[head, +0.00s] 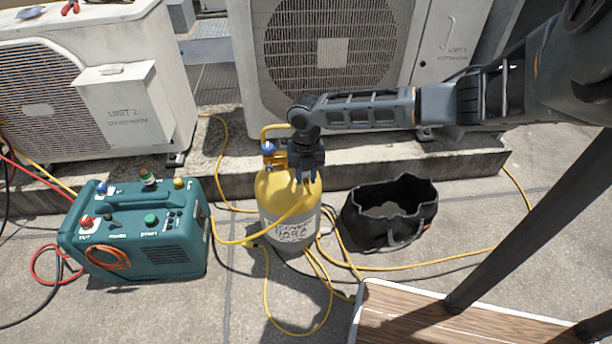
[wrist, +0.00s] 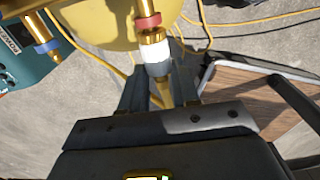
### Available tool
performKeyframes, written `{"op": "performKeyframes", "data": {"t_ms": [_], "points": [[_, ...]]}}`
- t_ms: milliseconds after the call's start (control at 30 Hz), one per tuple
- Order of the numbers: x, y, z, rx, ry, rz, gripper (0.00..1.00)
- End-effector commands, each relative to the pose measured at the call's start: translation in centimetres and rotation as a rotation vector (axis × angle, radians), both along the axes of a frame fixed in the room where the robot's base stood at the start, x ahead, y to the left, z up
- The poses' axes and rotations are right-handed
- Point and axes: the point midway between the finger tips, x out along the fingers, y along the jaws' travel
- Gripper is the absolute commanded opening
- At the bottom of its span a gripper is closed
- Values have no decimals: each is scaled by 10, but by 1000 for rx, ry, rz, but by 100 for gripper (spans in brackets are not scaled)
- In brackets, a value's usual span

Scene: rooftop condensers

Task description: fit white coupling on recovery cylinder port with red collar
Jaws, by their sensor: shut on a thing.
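The yellow recovery cylinder (head: 290,215) stands upright on the floor, with brass valves on top. In the wrist view its port with the red collar (wrist: 148,22) points toward my gripper (wrist: 158,68). My gripper is shut on the white coupling (wrist: 157,57), whose brass tail runs back between the fingers. The coupling is in line with the red-collar port, with brass showing between collar and white body. I cannot tell whether it is seated or only meeting the port. A second port with a blue collar (wrist: 47,47) is to the left. In the head view my gripper (head: 306,172) hides the coupling.
A green recovery machine (head: 135,235) stands left of the cylinder and a black tool bag (head: 390,210) to its right. Yellow hoses (head: 400,268) loop over the floor. Condenser units (head: 335,50) stand behind on a concrete ledge. A wood-topped surface (head: 430,318) is at front right.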

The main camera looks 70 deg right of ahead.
Motion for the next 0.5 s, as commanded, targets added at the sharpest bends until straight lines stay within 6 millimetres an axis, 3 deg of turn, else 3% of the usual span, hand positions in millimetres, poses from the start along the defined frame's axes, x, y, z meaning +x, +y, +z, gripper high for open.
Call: {"op": "performKeyframes", "data": {"t_ms": [500], "points": [[2, -6, 0, -1, 0, 0, 0]]}}
